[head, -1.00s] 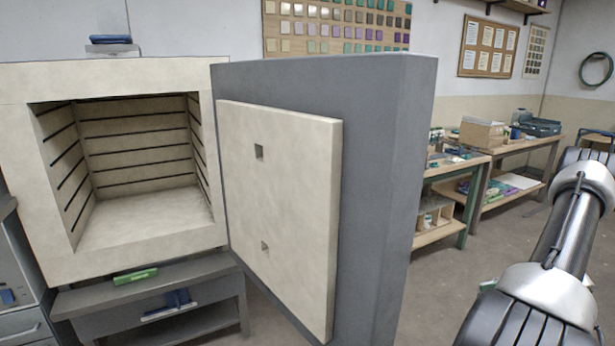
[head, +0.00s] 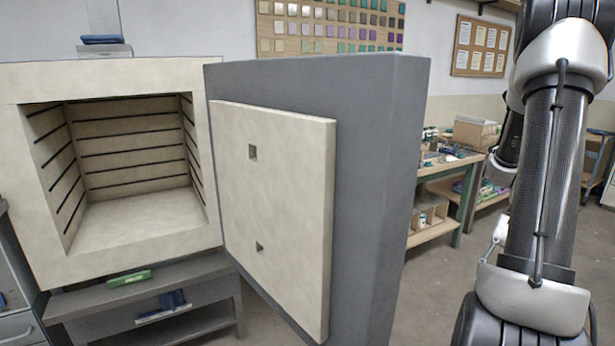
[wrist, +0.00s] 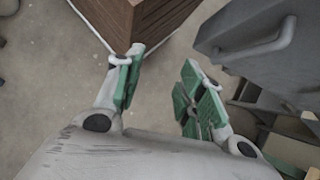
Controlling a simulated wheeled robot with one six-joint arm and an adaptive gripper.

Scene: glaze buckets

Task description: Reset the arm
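My gripper (wrist: 157,88) shows in the wrist view with its two green-padded fingers apart. Nothing is between them, and bare floor shows beyond. In the head view my arm rises along the right side, and its bent links cover part of the background. The gripper's fingers cannot be made out clearly in the head view.
A kiln (head: 122,268) stands open and empty at left, its thick grey door (head: 375,180) swung out across the middle. A workbench (head: 446,168) stands behind my arm.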

